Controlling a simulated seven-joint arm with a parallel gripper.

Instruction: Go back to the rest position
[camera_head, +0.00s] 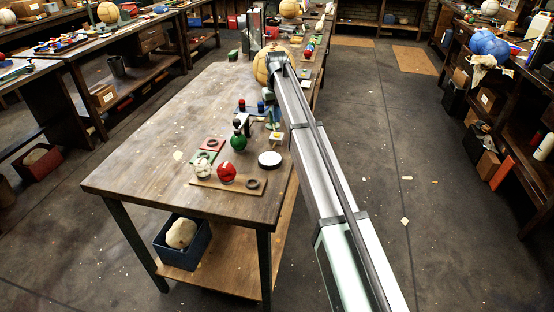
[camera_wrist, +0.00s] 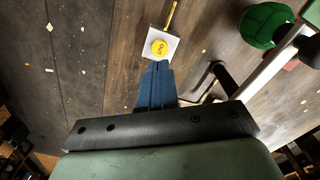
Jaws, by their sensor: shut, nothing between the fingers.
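My gripper (camera_wrist: 157,66) shows in the wrist view as two blue fingers pressed together with nothing between them. Just beyond its tips is a white square tag (camera_wrist: 172,53) with a yellow disc reading "OUT". In the head view my gripper (camera_head: 273,126) is small and partly hidden by my arm, low over the right side of the workbench (camera_head: 150,165). The tag also shows there (camera_head: 276,138). A green ball (camera_head: 238,142) sits left of my gripper on a dark stand; in the wrist view it is at the upper right (camera_wrist: 262,24).
A red ball (camera_head: 227,173) and a clear ball stand on a wooden board (camera_head: 215,186) with a dark ring (camera_head: 253,183). A white round dish (camera_head: 269,160) lies nearby. A large tan ball (camera_head: 262,68) is behind my arm. The bench's left side is clear.

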